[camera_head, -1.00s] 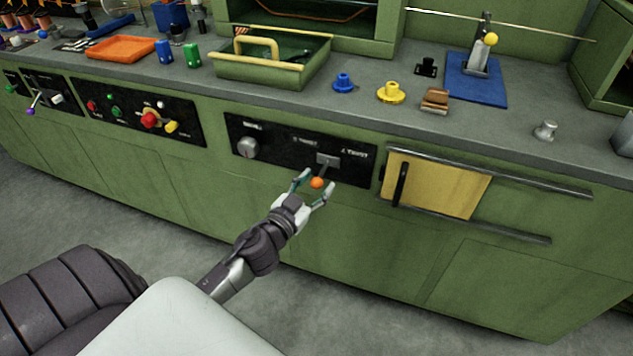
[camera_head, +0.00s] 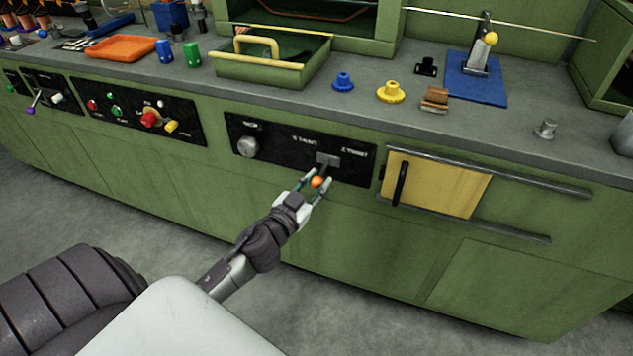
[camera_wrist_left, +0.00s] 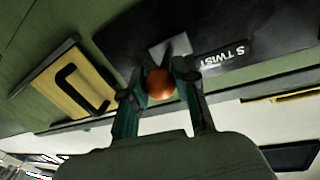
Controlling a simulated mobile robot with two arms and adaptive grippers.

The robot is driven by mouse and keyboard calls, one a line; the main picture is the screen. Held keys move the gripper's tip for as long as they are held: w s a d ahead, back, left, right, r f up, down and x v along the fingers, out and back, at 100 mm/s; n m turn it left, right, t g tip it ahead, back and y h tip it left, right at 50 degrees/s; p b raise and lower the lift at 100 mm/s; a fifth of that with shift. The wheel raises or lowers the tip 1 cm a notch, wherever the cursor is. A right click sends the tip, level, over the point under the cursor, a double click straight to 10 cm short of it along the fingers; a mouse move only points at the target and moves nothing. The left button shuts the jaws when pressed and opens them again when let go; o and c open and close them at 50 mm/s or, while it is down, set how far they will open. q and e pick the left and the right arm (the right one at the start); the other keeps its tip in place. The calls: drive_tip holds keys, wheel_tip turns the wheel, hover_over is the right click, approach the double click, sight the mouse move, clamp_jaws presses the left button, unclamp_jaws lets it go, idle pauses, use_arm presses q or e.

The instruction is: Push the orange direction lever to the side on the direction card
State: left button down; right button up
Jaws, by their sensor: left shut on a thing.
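The orange direction lever (camera_head: 317,182) has a round orange knob on a stem that comes out of a grey plate (camera_head: 328,160) on the black direction card (camera_head: 290,146). The card carries the white labels "S TWIST" and "Z TWIST". My left gripper (camera_head: 318,181) is shut on the knob, with one finger on each side of it. The left wrist view shows the knob (camera_wrist_left: 160,84) between the two fingers, near the "S TWIST" label (camera_wrist_left: 222,57). My right gripper is not in view.
A grey dial (camera_head: 248,147) sits at the card's left. A panel with coloured knobs (camera_head: 135,110) is to the left. The green cabinet front below is clear.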

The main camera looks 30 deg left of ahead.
use_arm(q)
drive_tip(key=shift+a+h, duration=0.2)
drive_tip(key=shift+h, duration=0.1)
drive_tip(key=shift+a+m+g+h+p, duration=0.3)
drive_tip(key=shift+a+m+h, duration=0.3)
drive_tip(key=shift+m+h, duration=0.5)
drive_tip(key=shift+a+m+g+h+p, duration=0.3)
drive_tip(key=shift+a+m+h, duration=0.35)
drive_tip(key=shift+h, duration=0.8)
drive_tip(key=shift+a+m+g+h+p, duration=0.25)
drive_tip(key=shift+a+m+h, duration=0.3)
drive_tip(key=shift+m+h, duration=0.55)
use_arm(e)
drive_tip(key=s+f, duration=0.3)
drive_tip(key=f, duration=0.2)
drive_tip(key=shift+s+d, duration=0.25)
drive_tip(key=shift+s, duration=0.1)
use_arm(q)
drive_tip(key=c, duration=0.9)
unclamp_jaws()
drive_tip(key=shift+n, duration=0.25)
drive_tip(key=shift+o, duration=0.2)
drive_tip(key=v, duration=1.2)
